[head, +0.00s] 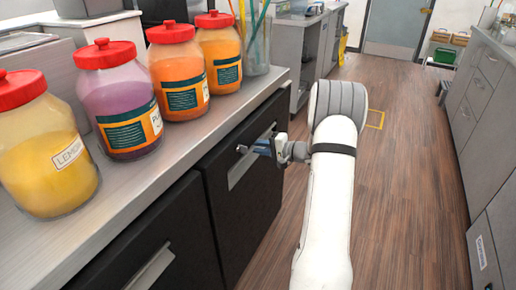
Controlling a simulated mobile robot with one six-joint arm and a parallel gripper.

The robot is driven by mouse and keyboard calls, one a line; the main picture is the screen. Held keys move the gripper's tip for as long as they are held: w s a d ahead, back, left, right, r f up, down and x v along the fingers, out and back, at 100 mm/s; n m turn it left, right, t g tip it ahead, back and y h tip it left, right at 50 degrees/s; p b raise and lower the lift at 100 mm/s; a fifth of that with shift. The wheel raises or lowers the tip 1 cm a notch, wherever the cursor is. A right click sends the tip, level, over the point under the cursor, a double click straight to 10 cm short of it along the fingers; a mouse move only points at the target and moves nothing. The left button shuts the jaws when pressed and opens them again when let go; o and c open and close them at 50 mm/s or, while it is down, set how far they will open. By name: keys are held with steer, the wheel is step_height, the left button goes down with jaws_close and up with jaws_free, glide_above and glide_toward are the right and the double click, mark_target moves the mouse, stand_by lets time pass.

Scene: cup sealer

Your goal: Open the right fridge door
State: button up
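The right fridge door (255,206) is a dark panel under the counter, with a pale recessed handle (240,172) near its top. It looks closed. My gripper (259,148) is at the upper part of this door, just above and right of the visible handle part. It partly covers the handle area. I cannot tell whether its fingers touch the handle or are open or shut. The left fridge door (185,230) is also dark and looks closed, with its own pale handle (148,274).
The grey counter (190,155) above the doors carries several red-lidded jars (118,98) and a clear container (257,45) with coloured straws. The wooden floor (400,170) right of my arm is clear. Grey cabinets (475,110) line the right side.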

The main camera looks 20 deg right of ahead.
jaws_close()
steer(key=shift+s+f, duration=0.1)
stand_by(0.4)
